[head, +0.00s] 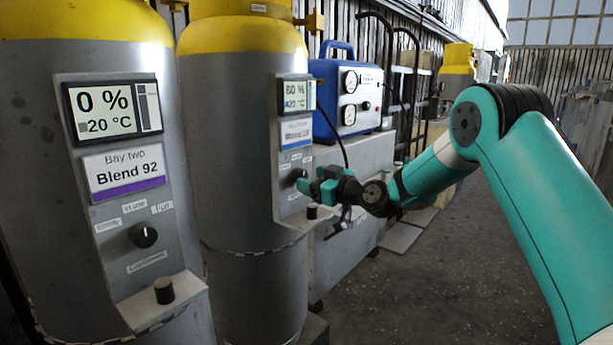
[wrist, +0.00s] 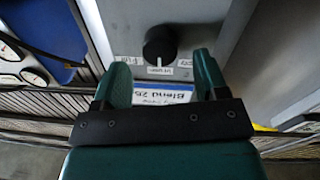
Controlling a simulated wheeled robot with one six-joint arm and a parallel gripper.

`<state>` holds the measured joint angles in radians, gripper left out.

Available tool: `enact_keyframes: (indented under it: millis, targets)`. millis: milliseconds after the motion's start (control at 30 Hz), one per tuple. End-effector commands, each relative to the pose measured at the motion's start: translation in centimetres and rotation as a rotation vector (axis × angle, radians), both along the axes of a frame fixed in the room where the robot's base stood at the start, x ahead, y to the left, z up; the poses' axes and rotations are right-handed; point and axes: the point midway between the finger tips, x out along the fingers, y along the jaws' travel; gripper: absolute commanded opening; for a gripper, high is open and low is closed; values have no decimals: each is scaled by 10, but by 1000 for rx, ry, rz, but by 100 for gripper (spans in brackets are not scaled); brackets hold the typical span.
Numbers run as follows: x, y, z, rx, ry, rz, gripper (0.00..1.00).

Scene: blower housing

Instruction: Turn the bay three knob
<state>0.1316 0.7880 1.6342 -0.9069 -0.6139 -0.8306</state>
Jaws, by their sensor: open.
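The knob (head: 298,176) is on the panel of the middle cylinder, right of the bay two panel. Its bay name is too small to read. In the wrist view the black round knob (wrist: 160,46) has a white pointer mark and small labels around it, seen upside down. My gripper (head: 308,186) is at this panel, close to the knob. In the wrist view my gripper (wrist: 163,66) is open, one green finger on each side, with the knob between and just beyond the fingertips. I cannot tell whether they touch it. The display (head: 296,95) reads about 60 % and 20 °C.
The bay two panel (head: 120,180) with its own knob (head: 143,235) is on the near left cylinder. A small black knob (head: 312,211) sits on the ledge below my gripper. A blue gauge box (head: 345,95) stands behind. The floor (head: 440,270) at right is clear.

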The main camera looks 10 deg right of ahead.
Motion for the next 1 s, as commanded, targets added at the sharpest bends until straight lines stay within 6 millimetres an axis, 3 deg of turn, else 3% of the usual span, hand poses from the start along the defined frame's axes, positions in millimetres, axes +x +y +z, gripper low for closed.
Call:
enact_keyframes:
  millis: [200,567,800,1000]
  targets:
    - [23,15,0,-1,0,1,67]
    - [28,17,0,-1,1,0,67]
    - [27,17,0,0,1,-1,18]
    - [28,13,0,5,4,-5,18]
